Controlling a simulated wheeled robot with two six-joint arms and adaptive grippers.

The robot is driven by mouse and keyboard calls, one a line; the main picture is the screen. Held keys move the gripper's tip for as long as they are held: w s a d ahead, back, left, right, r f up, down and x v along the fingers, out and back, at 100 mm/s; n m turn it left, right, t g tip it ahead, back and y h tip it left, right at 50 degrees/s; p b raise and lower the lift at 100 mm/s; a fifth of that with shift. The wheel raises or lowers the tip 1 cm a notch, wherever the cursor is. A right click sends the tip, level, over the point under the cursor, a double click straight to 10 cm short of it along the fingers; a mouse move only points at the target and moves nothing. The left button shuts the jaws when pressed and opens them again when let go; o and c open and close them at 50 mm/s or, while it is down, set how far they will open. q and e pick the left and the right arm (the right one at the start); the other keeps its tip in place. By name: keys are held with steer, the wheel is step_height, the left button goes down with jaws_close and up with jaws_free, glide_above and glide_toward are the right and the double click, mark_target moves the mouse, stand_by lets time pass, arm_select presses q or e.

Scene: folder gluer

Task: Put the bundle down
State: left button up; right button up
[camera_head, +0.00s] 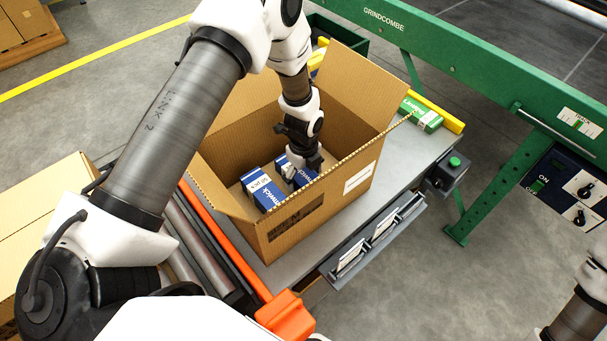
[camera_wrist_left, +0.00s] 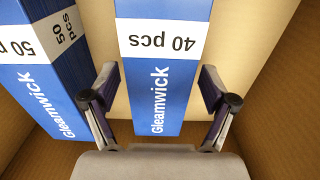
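An open cardboard box (camera_head: 325,215) stands on the grey table. My left gripper (camera_head: 299,172) reaches down inside it. The head view shows this bundle (camera_head: 307,179) partly hidden by the gripper. Whether its underside touches the box floor is hidden. A second blue bundle (camera_head: 263,190), marked "50 pcs" in the left wrist view (camera_wrist_left: 40,75), stands beside it, to the left. My right gripper is out of view.
The box's flaps stand open around my left arm. A green package (camera_head: 423,115) lies beyond the box, next to a yellow bar (camera_head: 440,112). Card holders (camera_head: 372,243) line the table's front edge. A green machine frame (camera_head: 470,65) runs behind; an orange rail (camera_head: 230,245) is at left.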

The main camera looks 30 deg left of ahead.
mark_target(304, 174)
arm_select(q)
steer(key=shift+r, duration=0.1)
step_height(304, 174, up, 12)
stand_by(0.5)
steer(key=shift+r, duration=0.1)
